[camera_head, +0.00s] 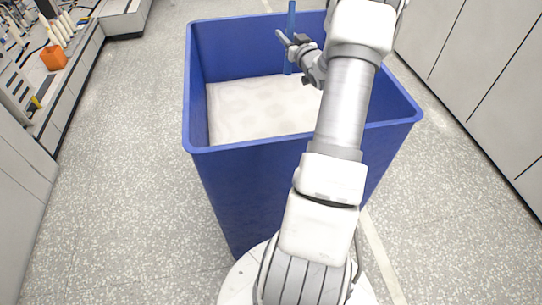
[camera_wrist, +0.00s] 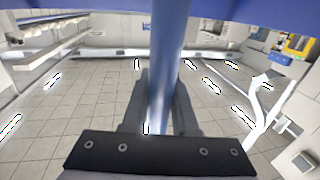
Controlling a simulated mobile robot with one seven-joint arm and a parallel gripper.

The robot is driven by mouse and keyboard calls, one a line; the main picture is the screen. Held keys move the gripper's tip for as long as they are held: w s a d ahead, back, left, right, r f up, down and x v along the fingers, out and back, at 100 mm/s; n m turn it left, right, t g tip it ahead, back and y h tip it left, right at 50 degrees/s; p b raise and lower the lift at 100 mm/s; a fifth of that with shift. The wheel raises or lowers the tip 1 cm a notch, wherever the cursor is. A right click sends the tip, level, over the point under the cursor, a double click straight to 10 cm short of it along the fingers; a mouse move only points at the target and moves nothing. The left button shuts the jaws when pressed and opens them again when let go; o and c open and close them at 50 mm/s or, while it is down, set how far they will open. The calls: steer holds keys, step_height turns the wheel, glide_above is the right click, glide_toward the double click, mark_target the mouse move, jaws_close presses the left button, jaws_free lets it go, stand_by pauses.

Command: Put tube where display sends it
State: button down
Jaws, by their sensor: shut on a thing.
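My gripper (camera_head: 296,46) is over the far part of a large blue bin (camera_head: 250,165), near its back wall. It is shut on a blue tube (camera_head: 291,18), which stands roughly upright in its grip. In the wrist view the tube (camera_wrist: 170,60) runs from the top edge down between the dark fingers (camera_wrist: 158,100). The tube's lower part reaches down inside the bin, in front of the back wall; I cannot tell whether its end touches anything. No display can be read in either view.
The bin holds a whitish layer (camera_head: 255,108) across its inside. Grey cabinets (camera_head: 480,70) stand at the right. A bench at the left carries an orange container (camera_head: 54,58) and pale tubes (camera_head: 62,28). Speckled floor (camera_head: 120,170) is clear left of the bin.

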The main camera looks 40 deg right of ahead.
step_height(320, 180, down, 5)
steer(key=shift+f+b, duration=0.1)
steer(key=shift+b, duration=0.85)
steer(key=c, duration=0.6)
jaws_free()
steer(key=v, duration=0.7)
steer(key=shift+s+p, duration=0.25)
steer(key=shift+p, duration=0.1)
steer(key=shift+a, duration=0.15)
